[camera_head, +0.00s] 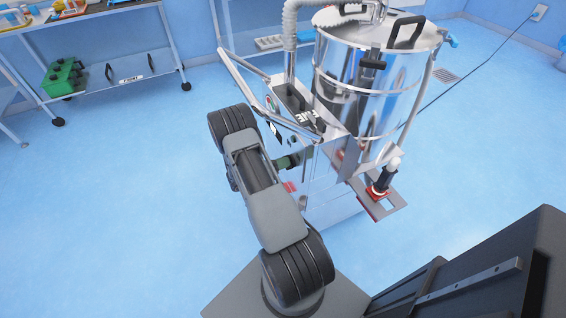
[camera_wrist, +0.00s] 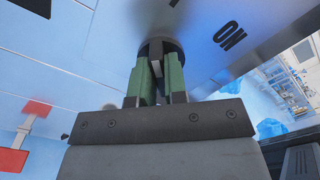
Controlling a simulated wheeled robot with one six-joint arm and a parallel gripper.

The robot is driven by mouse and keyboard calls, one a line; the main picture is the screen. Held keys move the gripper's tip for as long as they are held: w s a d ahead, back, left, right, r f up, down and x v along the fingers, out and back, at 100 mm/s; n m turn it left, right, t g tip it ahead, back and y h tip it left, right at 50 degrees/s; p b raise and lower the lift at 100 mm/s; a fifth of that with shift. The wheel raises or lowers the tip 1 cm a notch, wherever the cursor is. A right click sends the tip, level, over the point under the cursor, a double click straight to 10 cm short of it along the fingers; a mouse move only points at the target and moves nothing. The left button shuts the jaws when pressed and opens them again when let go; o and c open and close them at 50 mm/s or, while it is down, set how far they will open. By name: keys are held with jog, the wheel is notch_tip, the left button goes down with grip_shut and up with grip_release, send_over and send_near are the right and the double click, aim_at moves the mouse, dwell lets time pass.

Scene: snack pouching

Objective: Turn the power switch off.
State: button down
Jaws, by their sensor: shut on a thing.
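The power switch (camera_wrist: 158,46) is a dark round knob on the metal panel of the machine. Its label "ON" (camera_wrist: 229,36) shows to its right in the wrist view. My gripper (camera_wrist: 160,68) is shut on the switch, with its green fingers on either side of the knob's grip. In the head view my gripper (camera_head: 300,158) reaches the side of the steel machine (camera_head: 335,165). The switch itself is mostly hidden there behind the gripper and arm.
A large steel drum (camera_head: 345,75) stands on the machine, with a hose (camera_head: 290,30) beside it. A red-based nozzle part (camera_head: 380,188) sticks out at the right. A wheeled shelf (camera_head: 130,68) holds a green crate (camera_head: 63,77) at the back left. The blue floor is clear at left.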

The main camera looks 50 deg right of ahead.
jog(key=c, duration=1.2)
grip_release()
jog(key=shift+o, duration=0.2)
jog(key=v, duration=1.4)
jog(key=shift+d+f, duration=0.1)
